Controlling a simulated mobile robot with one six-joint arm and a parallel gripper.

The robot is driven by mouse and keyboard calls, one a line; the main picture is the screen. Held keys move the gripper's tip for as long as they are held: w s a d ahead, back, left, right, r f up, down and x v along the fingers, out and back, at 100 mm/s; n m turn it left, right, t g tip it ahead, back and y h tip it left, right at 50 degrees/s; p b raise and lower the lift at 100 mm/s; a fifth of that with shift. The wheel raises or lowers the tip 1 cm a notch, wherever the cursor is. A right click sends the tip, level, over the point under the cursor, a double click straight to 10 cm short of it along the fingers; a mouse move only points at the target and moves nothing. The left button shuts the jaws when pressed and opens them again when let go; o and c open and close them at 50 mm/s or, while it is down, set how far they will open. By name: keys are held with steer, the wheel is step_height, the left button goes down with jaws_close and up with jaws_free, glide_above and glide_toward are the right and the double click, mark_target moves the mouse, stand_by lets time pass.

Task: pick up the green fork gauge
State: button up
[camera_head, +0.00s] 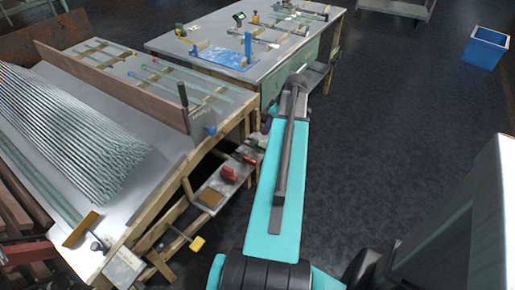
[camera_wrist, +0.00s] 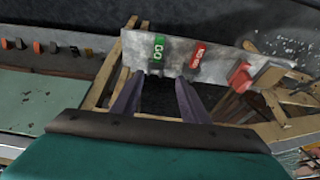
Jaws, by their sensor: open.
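The green fork gauge (camera_wrist: 158,46) shows in the wrist view as a small green piece marked GO on a grey metal surface. Beside it on the right lies a red piece (camera_wrist: 197,56) with pale lettering. My gripper (camera_wrist: 157,92) is open, its two dark fingers apart with nothing between them. The green gauge lies beyond the fingertips, roughly in line with the gap between them. In the head view my arm reaches away towards the benches, and I cannot make out the green gauge there.
Another red object (camera_wrist: 239,76) sits right of the gauges, near wooden framing. A blue bin (camera_head: 485,48) stands on open floor at right.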

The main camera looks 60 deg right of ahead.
steer(key=shift+s+d, duration=0.15)
glide_above(260, 144)
steer(key=s, duration=0.2)
steer(key=shift+s+a+f, duration=0.1)
steer(key=shift+f, duration=1.9)
steer(key=shift+s+a+f, duration=0.1)
steer(key=shift+f, duration=1.9)
steer(key=shift+d+p+x, duration=0.2)
steer(key=shift+p+x, duration=0.25)
steer(key=shift+x, duration=2.1)
steer(key=shift+s, duration=0.15)
steer(key=shift+f, duration=0.25)
jaws_close()
